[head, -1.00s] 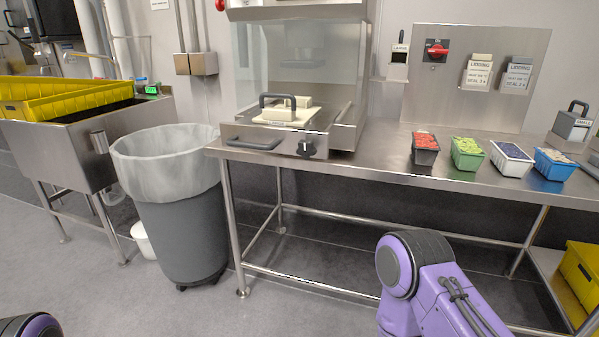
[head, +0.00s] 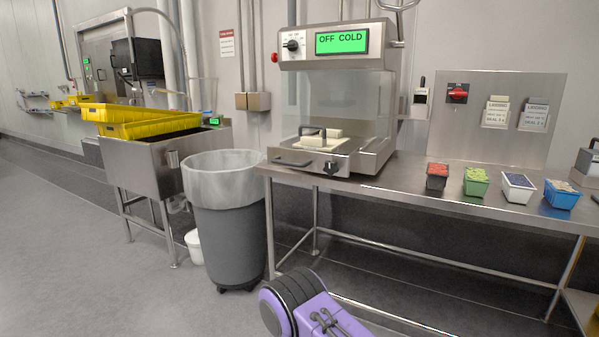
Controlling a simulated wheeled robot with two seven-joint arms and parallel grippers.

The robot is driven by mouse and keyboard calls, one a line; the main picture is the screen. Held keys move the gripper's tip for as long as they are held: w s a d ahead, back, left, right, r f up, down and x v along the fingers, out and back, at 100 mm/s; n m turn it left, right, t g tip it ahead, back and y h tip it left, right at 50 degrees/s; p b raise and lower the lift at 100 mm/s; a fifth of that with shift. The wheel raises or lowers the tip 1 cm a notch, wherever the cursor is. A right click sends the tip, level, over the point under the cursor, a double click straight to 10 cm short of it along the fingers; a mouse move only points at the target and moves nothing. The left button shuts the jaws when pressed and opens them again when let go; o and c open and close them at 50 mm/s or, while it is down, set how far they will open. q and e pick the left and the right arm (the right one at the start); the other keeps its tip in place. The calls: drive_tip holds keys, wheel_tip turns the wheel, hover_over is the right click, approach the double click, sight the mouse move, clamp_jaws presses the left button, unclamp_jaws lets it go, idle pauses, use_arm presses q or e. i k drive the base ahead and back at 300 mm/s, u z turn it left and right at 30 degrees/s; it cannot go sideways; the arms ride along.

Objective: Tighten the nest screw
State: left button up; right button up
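A steel sealing machine (head: 345,100) stands on the left end of the steel table, its green display (head: 341,41) reading "OFF COLD". A drawer with a front handle (head: 293,161) projects from its base. A cream nest block (head: 318,143) with a dark handle (head: 313,131) sits on the drawer. A black knob (head: 331,168), which looks like the nest screw, is on the drawer's front face; I cannot tell how tight it is. Neither gripper is in view; only a purple link of my arm shows at the bottom.
A lined grey bin (head: 228,240) stands left of the table (head: 420,190), beside a sink (head: 150,170) with yellow crates (head: 140,122). Several food tubs, one with red contents (head: 437,176), stand on the table's right. The floor at left is clear.

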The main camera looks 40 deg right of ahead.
sight(331, 167)
drive_tip(key=u, duration=0.1)
drive_tip(key=i, duration=0.8)
drive_tip(key=z, duration=0.75)
drive_tip(key=i, duration=0.6)
drive_tip(key=z, duration=0.6)
